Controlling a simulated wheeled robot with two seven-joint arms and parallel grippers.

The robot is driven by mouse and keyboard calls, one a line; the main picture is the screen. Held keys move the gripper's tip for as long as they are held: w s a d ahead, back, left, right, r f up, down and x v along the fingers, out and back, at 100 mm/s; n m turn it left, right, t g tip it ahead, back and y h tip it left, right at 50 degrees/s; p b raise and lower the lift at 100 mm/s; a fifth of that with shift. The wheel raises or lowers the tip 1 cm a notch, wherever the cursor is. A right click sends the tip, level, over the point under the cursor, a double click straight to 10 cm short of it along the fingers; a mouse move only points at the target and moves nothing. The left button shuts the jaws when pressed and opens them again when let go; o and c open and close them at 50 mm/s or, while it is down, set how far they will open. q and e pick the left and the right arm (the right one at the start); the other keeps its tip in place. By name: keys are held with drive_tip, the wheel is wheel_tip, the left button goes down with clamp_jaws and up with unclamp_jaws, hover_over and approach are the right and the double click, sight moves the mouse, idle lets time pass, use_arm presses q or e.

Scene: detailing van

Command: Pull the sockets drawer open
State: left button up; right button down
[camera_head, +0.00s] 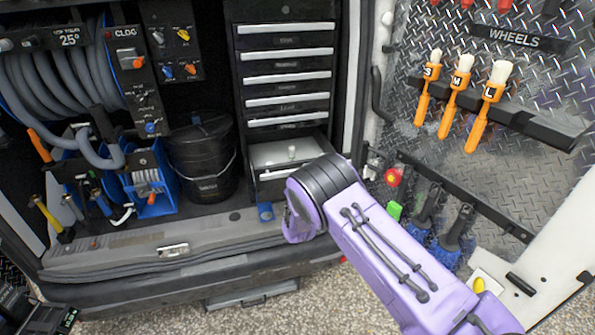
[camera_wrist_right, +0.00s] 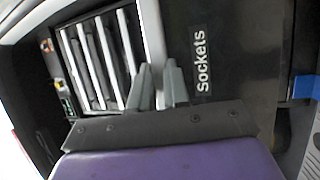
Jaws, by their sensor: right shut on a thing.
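The sockets drawer (camera_head: 262,175) is the lowest one in the dark drawer cabinet. It stands partly out, with its light inside and a small pale object showing. In the right wrist view its dark front carries the label "Sockets" (camera_wrist_right: 201,60), with a pale handle bar (camera_wrist_right: 153,35) running along it. My right gripper (camera_wrist_right: 160,85) is shut on the handle, its two grey fingers on either side of the bar. In the head view my purple right arm hides the gripper and part of the drawer. My left gripper is not in view.
Several shut drawers (camera_head: 287,78) with pale handles sit above. A black bucket (camera_head: 201,165) stands left of the cabinet, beside a hose reel (camera_head: 75,75). The open van door (camera_head: 520,180) on the right carries orange brushes (camera_head: 457,92). The van's sill (camera_head: 170,252) runs in front.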

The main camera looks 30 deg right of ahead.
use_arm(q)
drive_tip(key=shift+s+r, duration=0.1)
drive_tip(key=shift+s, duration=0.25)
use_arm(e)
drive_tip(key=shift+s+a, duration=0.15)
drive_tip(key=shift+s, duration=0.45)
drive_tip(key=c, duration=1.1)
unclamp_jaws()
use_arm(q)
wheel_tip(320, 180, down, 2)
drive_tip(key=shift+b, duration=0.9)
use_arm(e)
drive_tip(key=v, duration=1)
drive_tip(key=shift+s+a, duration=0.15)
drive_tip(key=shift+s, duration=0.05)
